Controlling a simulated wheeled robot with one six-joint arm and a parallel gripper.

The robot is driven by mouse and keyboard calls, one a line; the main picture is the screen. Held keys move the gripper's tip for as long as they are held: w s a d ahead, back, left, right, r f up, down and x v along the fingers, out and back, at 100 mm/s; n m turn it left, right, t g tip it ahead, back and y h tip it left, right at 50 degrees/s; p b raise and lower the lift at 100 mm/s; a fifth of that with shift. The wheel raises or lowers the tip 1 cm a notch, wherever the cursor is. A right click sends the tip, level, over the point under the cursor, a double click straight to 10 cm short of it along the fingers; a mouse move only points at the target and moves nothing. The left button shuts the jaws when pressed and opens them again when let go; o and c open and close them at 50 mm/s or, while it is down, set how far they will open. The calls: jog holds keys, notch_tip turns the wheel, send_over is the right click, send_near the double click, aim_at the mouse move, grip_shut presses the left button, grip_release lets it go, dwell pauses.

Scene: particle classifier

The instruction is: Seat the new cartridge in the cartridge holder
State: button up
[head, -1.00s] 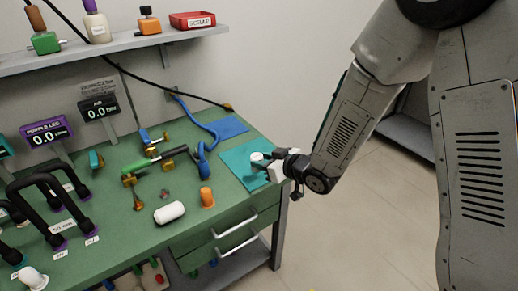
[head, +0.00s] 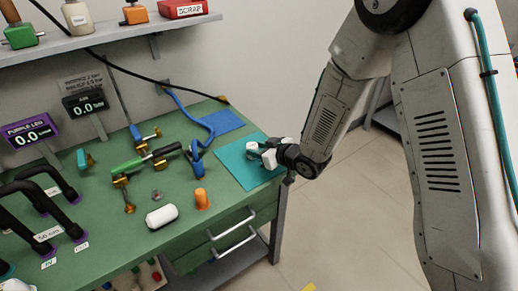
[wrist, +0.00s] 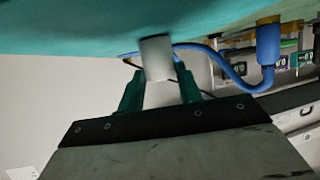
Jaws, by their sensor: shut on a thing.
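My gripper (head: 266,153) is at the right end of the green bench, low over the teal mat (head: 233,169). In the wrist view its teal fingers (wrist: 157,82) are shut on a pale grey-white cylinder (wrist: 155,55), which looks like a cartridge. Its far end is close to the teal surface; I cannot tell if it touches. Another white cylinder (head: 162,216) lies on its side on the bench. A fixture with a green part and brass supports (head: 148,164) stands left of the mat. I cannot tell for sure which part is the cartridge holder.
A blue hose (head: 205,125) with a blue end piece stands between fixture and mat. An orange cup-like piece (head: 202,199) stands near the bench front. Black handle-like loops (head: 40,210) and displays (head: 84,103) are at left. A blue mat (head: 222,122) lies behind.

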jog(key=shift+f, duration=0.1)
jog(key=o, duration=1)
jog(key=shift+d, duration=0.1)
jog(key=v, duration=1.2)
